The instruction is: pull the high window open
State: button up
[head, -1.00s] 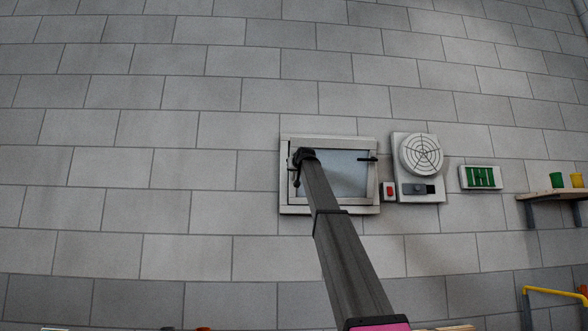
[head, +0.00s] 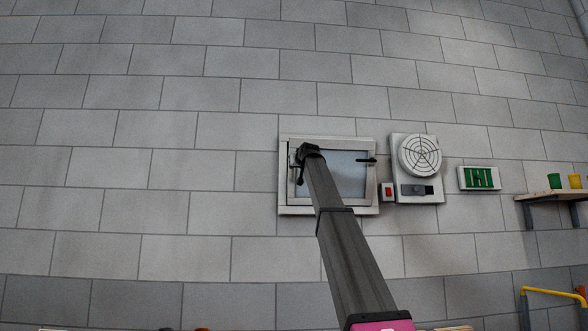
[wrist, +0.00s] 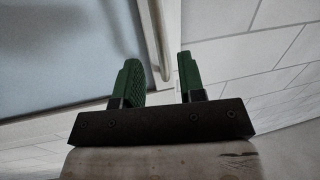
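The high window (head: 347,203) is a pale frame around a blue-grey pane, set in the wall. My gripper (head: 299,172) is at its left side, dark and partly hidden by my own arm. In the wrist view, my gripper (wrist: 162,78) has two green fingers standing apart, open. A grey bar-shaped handle (wrist: 157,45) on the white frame runs down toward the space between the fingertips. I see no finger clearly pressed on it. The pane (wrist: 60,50) fills the left of that view. I cannot tell whether the window is ajar.
Right of the window are a red button (head: 389,191), a round fan-like grille (head: 420,156) on a panel and a green sign (head: 479,178). A shelf (head: 550,196) with green and yellow cups is farther right. The wall left of the window is bare.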

jog(key=v, duration=0.4)
jog(key=shift+s, duration=0.2)
